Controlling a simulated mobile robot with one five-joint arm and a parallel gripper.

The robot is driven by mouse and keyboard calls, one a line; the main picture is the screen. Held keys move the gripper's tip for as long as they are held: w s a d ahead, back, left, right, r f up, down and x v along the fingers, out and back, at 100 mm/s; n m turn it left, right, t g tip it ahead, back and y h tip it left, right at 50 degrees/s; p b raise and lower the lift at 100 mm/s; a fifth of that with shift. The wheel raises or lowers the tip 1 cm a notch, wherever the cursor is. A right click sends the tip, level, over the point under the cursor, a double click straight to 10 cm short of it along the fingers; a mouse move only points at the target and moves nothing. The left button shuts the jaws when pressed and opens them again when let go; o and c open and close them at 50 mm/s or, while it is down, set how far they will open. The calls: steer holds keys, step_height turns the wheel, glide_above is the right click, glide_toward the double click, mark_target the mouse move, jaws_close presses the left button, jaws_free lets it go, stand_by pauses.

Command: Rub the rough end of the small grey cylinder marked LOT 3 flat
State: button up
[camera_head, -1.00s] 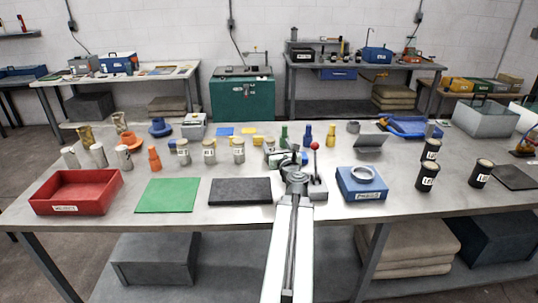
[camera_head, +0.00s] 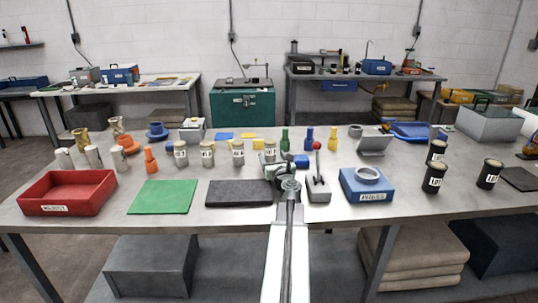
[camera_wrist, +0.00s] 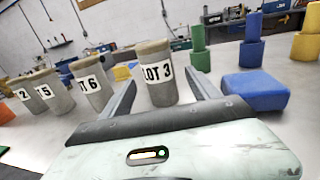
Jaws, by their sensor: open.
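The small grey cylinder marked LOT 3 (camera_wrist: 158,72) stands upright on the table in the wrist view, its label facing me and its brownish top end uppermost. My gripper (camera_wrist: 165,88) is open, with one finger on either side of the cylinder; I cannot tell whether either touches it. In the head view the cylinder (camera_head: 270,149) shows just beyond my gripper (camera_head: 281,172), which partly hides it. A dark flat slab (camera_head: 239,193) lies on the table left of my gripper; its surface texture is too small to tell.
Several similar labelled cylinders (camera_wrist: 92,80) stand to the left. A blue block (camera_wrist: 255,90) lies close to the right finger. A grey lever device (camera_head: 318,185) with a red knob and a blue box (camera_head: 366,184) stand right of my arm. A green mat (camera_head: 162,197) and red tray (camera_head: 68,192) are left.

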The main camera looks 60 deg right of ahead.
steer(key=shift+x, duration=0.85)
jaws_close()
